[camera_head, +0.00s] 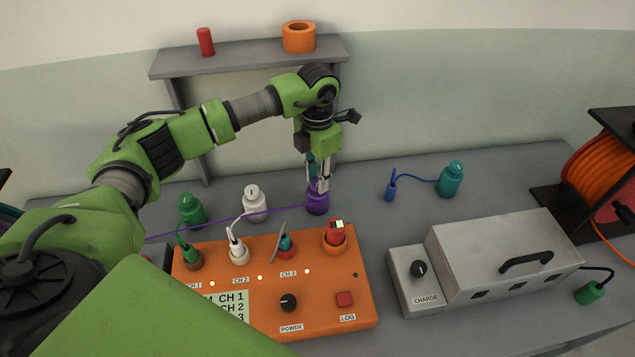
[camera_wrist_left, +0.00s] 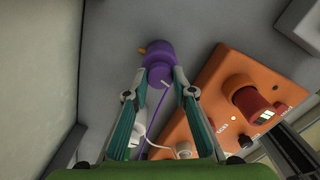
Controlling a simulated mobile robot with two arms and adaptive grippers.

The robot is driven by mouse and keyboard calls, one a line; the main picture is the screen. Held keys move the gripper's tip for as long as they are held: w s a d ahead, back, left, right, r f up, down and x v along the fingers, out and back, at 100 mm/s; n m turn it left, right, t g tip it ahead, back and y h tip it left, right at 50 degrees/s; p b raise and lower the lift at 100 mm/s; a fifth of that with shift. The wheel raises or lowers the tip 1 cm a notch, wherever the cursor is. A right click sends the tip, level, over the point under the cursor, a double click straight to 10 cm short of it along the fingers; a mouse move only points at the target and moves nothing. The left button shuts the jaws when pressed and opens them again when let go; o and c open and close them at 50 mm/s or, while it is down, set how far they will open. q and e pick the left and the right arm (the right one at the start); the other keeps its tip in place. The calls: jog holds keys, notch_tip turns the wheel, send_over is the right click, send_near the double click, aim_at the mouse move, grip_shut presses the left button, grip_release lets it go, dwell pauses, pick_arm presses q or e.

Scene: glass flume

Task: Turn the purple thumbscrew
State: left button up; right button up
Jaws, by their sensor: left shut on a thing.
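The purple bottle-shaped body (camera_head: 317,205) stands on the grey bench behind the orange box. In the left wrist view it shows as a purple cylinder (camera_wrist_left: 154,50) with a small orange tip at its side. My left gripper (camera_head: 318,188) comes down on it from above. In the left wrist view both fingertips (camera_wrist_left: 161,76) close on the narrower purple top, the thumbscrew (camera_wrist_left: 160,73). The fingers hide part of that top. A thin purple cable runs from the body to the left. My right gripper is not in view.
The orange box (camera_head: 355,305) with plugs, a knob and a red button stands in front. Green (camera_head: 192,209), white (camera_head: 254,203) and teal (camera_head: 450,180) bottle-shaped bodies stand around. A grey metal case (camera_head: 505,255) is at the right; a shelf (camera_head: 250,57) is behind.

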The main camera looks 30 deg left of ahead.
pick_arm(q)
jog(key=m+b, duration=0.2)
jog(key=m, duration=0.1)
jog(key=shift+f, duration=0.1)
jog(key=shift+m+b, duration=0.7)
jog(key=shift+m, duration=0.3)
jog(key=o, duration=1.1)
